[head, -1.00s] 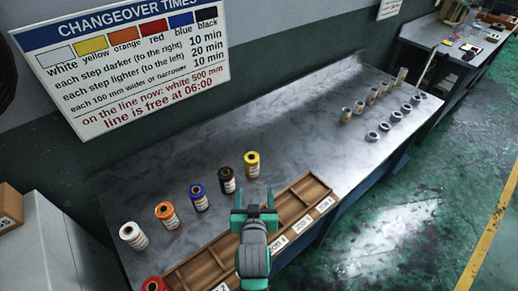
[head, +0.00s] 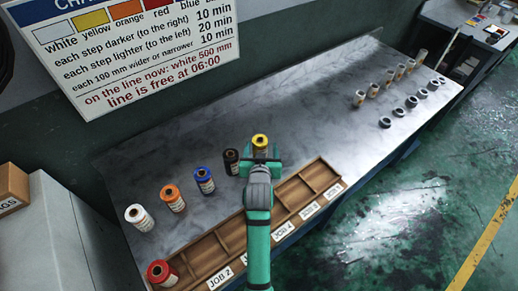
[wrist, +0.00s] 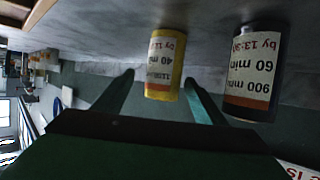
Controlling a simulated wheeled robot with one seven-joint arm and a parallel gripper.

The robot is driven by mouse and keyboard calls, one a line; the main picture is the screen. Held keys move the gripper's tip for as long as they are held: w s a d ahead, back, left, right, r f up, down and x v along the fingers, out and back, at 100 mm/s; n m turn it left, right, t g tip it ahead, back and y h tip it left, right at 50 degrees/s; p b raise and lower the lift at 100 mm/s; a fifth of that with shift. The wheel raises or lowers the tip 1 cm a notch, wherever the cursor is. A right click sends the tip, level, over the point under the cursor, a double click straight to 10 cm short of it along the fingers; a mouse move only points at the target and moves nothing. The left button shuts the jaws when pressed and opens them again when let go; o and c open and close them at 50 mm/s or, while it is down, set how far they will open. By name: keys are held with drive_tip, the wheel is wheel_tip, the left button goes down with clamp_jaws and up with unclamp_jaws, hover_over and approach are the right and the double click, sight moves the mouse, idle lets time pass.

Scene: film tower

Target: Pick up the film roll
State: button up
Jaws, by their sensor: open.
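Several film rolls stand upright in a row on the metal table: white (head: 138,217), orange (head: 172,198), blue (head: 204,180), black (head: 231,161) and yellow (head: 260,141). A red roll (head: 160,272) stands at the near left corner. My gripper (head: 261,160) is at the yellow roll, hiding its lower part in the head view. In the wrist view the open fingers (wrist: 158,92) reach on either side of the yellow roll (wrist: 164,65), which lies between them. The black roll (wrist: 254,75) is just outside the right finger.
A wooden divided tray (head: 325,175) with job labels lies along the table's front edge, under my arm. Grey rings (head: 411,102) and small rolls (head: 373,90) stand at the far right. The table (head: 310,110) is bare between. A changeover sign (head: 135,45) hangs behind.

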drive_tip(key=shift+w+a+f, duration=0.2)
drive_tip(key=shift+w+f, duration=0.05)
drive_tip(key=shift+w, duration=0.35)
drive_tip(key=shift+w+a+f, duration=0.15)
drive_tip(key=shift+w+f, duration=0.1)
drive_tip(key=shift+w, duration=0.3)
drive_tip(key=c, duration=1.2)
drive_tip(key=shift+c, duration=0.3)
drive_tip(key=shift+r, duration=0.15)
